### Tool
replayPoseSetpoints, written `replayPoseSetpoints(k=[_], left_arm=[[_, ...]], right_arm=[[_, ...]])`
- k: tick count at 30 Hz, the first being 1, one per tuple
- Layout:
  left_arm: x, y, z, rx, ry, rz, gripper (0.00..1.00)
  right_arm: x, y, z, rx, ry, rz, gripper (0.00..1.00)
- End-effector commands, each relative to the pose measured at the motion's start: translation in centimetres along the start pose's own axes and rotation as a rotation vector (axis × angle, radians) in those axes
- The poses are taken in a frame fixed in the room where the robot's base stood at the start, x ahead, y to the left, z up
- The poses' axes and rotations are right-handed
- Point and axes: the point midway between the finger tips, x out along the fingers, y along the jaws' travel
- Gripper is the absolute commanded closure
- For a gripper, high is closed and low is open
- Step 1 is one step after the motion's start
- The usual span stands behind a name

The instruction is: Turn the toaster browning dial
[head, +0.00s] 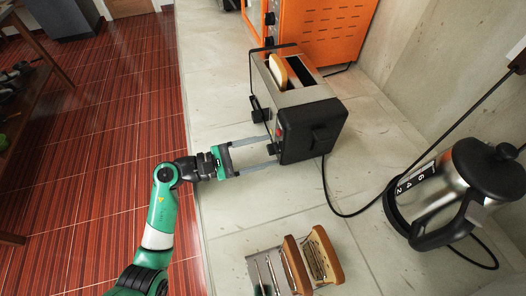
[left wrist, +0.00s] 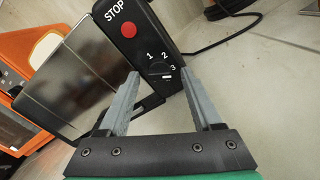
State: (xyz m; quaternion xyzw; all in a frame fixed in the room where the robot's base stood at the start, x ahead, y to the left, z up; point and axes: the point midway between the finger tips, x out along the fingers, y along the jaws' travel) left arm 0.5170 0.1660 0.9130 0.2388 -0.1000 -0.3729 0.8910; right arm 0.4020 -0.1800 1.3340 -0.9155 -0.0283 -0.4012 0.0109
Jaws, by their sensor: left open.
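The toaster (head: 303,105) stands on the counter, silver with black ends and a slice of bread (head: 278,72) in one slot. Its black end panel faces my left gripper (head: 273,150). In the left wrist view the panel shows a red STOP button (left wrist: 128,30) and the browning dial (left wrist: 158,71) with the marks 1, 2 and 3. The left gripper (left wrist: 164,80) is open, its two fingers apart with the tips close to the dial, one on each side. I cannot tell whether they touch it. My right gripper is not in view.
An orange oven (head: 325,30) stands behind the toaster. A metal kettle (head: 445,185) with its cord is at the right. A metal rack (head: 265,272) with bread slices (head: 322,255) lies at the front. The counter between toaster and rack is clear.

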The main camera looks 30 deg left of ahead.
Motion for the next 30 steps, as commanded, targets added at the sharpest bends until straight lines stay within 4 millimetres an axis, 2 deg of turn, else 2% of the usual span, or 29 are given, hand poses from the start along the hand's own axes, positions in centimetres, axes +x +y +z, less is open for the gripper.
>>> replayPoseSetpoints(k=[6,17,30], left_arm=[[0.03,0.03,0.01,0.000,0.000,0.001,0.36],[0.00,0.03,0.01,0.000,0.000,0.001,1.00],[-0.01,0.10,0.13,-0.043,0.001,0.001,1.00]], right_arm=[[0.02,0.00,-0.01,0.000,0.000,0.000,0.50],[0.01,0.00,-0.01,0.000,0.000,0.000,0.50],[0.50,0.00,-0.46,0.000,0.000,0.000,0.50]])
